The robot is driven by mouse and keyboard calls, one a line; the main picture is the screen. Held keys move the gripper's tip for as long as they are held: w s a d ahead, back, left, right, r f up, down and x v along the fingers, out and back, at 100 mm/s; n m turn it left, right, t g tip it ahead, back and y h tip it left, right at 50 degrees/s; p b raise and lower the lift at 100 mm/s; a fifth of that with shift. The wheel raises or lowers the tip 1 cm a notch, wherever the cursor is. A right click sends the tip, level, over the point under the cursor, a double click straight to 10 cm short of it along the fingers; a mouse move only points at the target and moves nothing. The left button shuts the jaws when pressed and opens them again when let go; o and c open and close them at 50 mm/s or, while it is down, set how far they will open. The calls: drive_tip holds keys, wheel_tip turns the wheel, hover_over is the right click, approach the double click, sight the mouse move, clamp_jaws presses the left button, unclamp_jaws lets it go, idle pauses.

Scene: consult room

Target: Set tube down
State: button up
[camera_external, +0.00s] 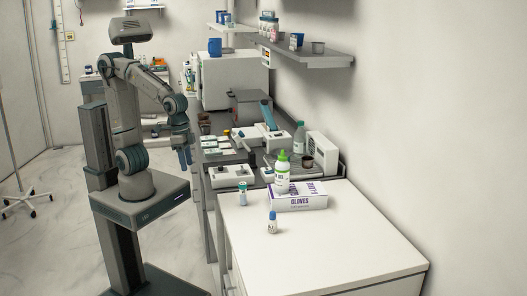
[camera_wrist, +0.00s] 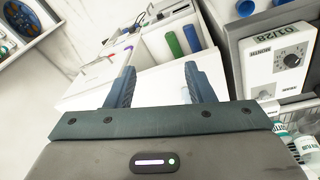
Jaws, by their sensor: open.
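My gripper (camera_wrist: 160,72) is open, its two blue-grey fingers apart with nothing held between them. In the external view my gripper (camera_external: 184,158) hangs fingers-down at the left edge of the far counter. In the wrist view a green tube-like cylinder (camera_wrist: 174,45) and a blue one (camera_wrist: 192,39) stand close together beyond the fingertips, near a white surface. Neither touches the fingers. I cannot tell which of them is the task's tube, and I cannot make them out in the external view.
A glove box (camera_external: 300,203), a green-capped bottle (camera_external: 282,175) and two small bottles stand on the near white counter (camera_external: 350,245). White devices and a tilted blue item (camera_external: 268,115) crowd the far counter. The wrist view shows a dial unit (camera_wrist: 278,62) at right. The near counter's front is clear.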

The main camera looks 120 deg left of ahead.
drive_tip(key=s+m, duration=0.1)
drive_tip(key=s+d+m, duration=0.1)
drive_tip(key=s+m, duration=0.1)
drive_tip(key=s+d+m+t, duration=0.1)
drive_tip(key=s+m, duration=0.1)
drive_tip(key=shift+s+f, duration=0.15)
drive_tip(key=shift+s, duration=0.1)
idle(1.0)
